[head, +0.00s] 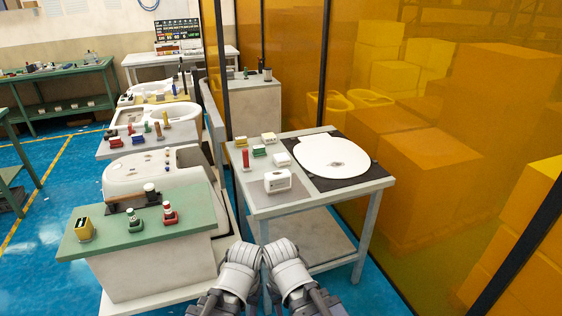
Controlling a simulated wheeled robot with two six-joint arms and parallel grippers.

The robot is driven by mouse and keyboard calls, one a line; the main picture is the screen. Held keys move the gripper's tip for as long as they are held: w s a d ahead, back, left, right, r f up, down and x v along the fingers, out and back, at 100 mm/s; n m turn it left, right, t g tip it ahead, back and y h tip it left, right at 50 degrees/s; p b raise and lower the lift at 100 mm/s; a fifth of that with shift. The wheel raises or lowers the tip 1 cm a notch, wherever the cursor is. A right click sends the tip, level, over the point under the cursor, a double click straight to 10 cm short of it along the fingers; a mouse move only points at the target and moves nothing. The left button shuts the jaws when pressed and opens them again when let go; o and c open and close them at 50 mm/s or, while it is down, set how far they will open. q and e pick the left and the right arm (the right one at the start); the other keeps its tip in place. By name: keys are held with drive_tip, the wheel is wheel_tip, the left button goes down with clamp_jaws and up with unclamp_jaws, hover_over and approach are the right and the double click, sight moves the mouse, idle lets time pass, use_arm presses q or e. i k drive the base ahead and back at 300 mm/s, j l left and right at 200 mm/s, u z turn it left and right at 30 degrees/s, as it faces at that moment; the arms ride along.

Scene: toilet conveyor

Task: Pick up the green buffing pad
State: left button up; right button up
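A small green block with a pale top (259,151) lies on the right-hand table and looks like a buffing pad. On the green-topped bench, a small tool with a green base (135,222) stands between a yellow block and a red-based tool. I cannot tell for certain which green item is the buffing pad. My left gripper (243,252) and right gripper (281,250) are side by side at the bottom centre, in front of the right-hand table and apart from both green items. Their fingers are too unclear to show whether they are open.
The right-hand table (310,203) also holds a white toilet lid (333,156) on a dark mat, a red bottle (245,159) and a white box (277,181). The green-topped bench (190,231) stands to the left. Orange transparent panels (290,60) close off the right side.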

sight(259, 151)
drive_tip(key=i+l+z, duration=0.2)
drive_tip(key=i, duration=0.35)
drive_tip(key=i+l+z, duration=0.15)
drive_tip(key=i, duration=0.45)
drive_tip(key=i+l+z, duration=0.2)
drive_tip(key=i, duration=0.4)
